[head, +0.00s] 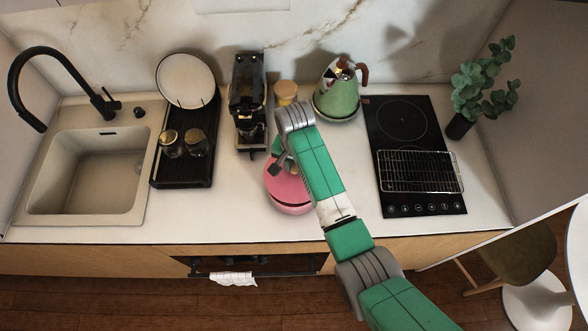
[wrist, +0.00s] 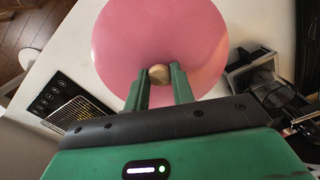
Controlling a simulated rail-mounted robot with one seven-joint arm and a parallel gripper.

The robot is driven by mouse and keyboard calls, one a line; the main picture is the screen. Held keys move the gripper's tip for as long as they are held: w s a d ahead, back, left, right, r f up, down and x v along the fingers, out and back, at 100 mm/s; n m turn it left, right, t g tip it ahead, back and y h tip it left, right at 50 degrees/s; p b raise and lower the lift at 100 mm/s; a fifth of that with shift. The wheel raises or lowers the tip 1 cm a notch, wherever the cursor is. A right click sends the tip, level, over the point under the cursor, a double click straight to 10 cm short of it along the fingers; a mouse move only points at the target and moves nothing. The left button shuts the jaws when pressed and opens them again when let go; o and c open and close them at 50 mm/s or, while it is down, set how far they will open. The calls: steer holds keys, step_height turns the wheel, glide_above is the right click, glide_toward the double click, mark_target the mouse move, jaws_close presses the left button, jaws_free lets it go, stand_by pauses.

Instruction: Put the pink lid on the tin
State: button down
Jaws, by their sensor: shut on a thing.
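My gripper (head: 277,168) is shut on the light wooden knob of the pink lid (head: 284,187). In the wrist view the knob sits between the two green fingertips (wrist: 159,76), and the round lid (wrist: 155,30) spreads out beyond them. In the head view the pink tin (head: 291,209) shows just below the lid, at the front of the counter. A dark gap shows between the lid and the tin's rim along the front. I cannot tell whether they touch at the back. The lid hides the tin in the wrist view.
A coffee machine (head: 246,105) and a jar with a wooden top (head: 286,92) stand behind. A green kettle (head: 338,95) is at the back. The hob (head: 400,122) carries a wire rack (head: 420,172) on the right. A black tray (head: 180,160) with two jars lies left.

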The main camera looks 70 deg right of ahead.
mark_target(294, 167)
steer(key=shift+w+d, duration=0.15)
steer(key=shift+d, duration=0.05)
steer(key=shift+f, duration=1.75)
steer(key=shift+f, duration=0.6)
steer(key=c, duration=1.2)
jaws_free()
